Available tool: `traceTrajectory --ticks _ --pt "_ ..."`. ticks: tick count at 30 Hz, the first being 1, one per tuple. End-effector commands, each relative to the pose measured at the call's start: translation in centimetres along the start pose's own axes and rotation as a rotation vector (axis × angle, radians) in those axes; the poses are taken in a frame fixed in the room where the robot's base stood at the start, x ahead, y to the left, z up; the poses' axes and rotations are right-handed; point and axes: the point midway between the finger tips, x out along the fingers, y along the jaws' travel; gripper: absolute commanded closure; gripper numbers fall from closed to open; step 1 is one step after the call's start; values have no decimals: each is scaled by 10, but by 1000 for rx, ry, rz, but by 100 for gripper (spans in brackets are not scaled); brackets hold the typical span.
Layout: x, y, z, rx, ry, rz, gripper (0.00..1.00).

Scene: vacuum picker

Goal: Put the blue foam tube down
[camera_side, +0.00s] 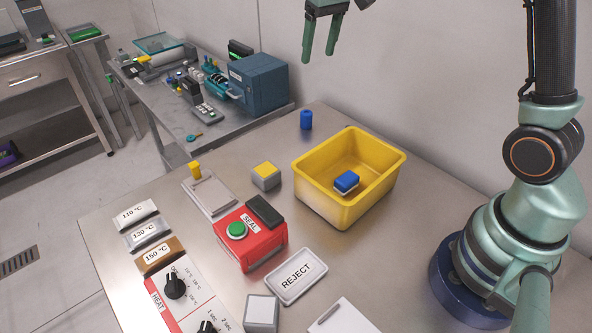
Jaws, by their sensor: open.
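The blue foam tube (306,120) stands upright on the metal table near its back edge, behind the yellow bin. My gripper (319,57) is at the top of the view, with its two green fingers pointing down. It is open and empty, and appears well above the table. The tube is apart from the fingers.
A yellow bin (322,204) holds a blue and white block (346,181). Heat controls (176,290) lie at the front left.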

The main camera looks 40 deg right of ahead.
Motion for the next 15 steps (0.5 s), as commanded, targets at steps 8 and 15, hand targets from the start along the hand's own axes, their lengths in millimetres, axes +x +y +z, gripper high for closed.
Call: traceTrajectory --ticks 8,15 --pt "-54 -19 71 -31 117 -9 30" --pt "-65 -30 138 -56 211 -20 30"
